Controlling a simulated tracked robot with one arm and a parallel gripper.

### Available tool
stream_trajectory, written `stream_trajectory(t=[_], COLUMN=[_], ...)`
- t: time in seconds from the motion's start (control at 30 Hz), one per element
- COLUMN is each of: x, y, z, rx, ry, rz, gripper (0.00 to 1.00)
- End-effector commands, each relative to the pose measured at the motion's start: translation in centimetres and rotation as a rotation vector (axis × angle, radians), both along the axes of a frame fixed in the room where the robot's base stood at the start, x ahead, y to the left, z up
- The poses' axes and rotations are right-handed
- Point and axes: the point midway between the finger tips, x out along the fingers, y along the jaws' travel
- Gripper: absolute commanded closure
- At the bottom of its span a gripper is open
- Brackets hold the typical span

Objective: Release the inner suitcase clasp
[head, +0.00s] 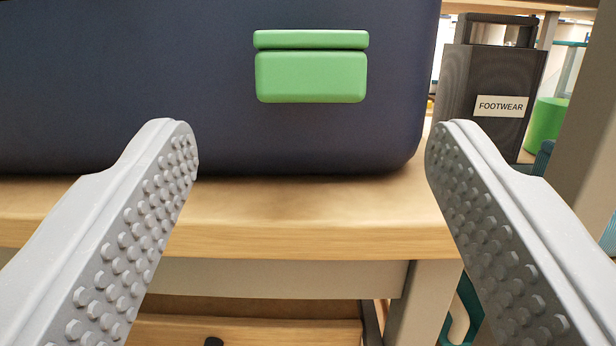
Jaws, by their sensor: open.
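A dark navy suitcase (200,80) stands on a wooden table (290,210) and fills the upper left of the view. On its near face, by the right end, is a green clasp (311,77) made of a thin bar above a larger block. The left part of the suitcase is cut off, so I cannot see another clasp. My gripper (311,150) is open and empty. Its two grey studded fingers reach in from both sides, in front of the table edge. The clasp lies above the fingertips in the picture, between them sideways, and apart from them.
A dark bin labelled FOOTWEAR (490,95) stands behind at the right, with a green round container (547,125) beside it. A grey post (587,130) rises at the right edge.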

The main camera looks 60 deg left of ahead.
Motion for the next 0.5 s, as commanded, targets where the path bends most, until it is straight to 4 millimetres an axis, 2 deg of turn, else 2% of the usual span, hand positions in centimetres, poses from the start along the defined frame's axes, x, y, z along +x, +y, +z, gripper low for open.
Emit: stream_trajectory(t=[0.2,0.5], x=[-2.5,-4.8], y=[-3.4,-6.6], z=[-1.0,-2.1], rx=[-0.004,-0.005], ry=[0.004,0.002], rz=[-0.001,0.000], gripper=[0.37,0.37])
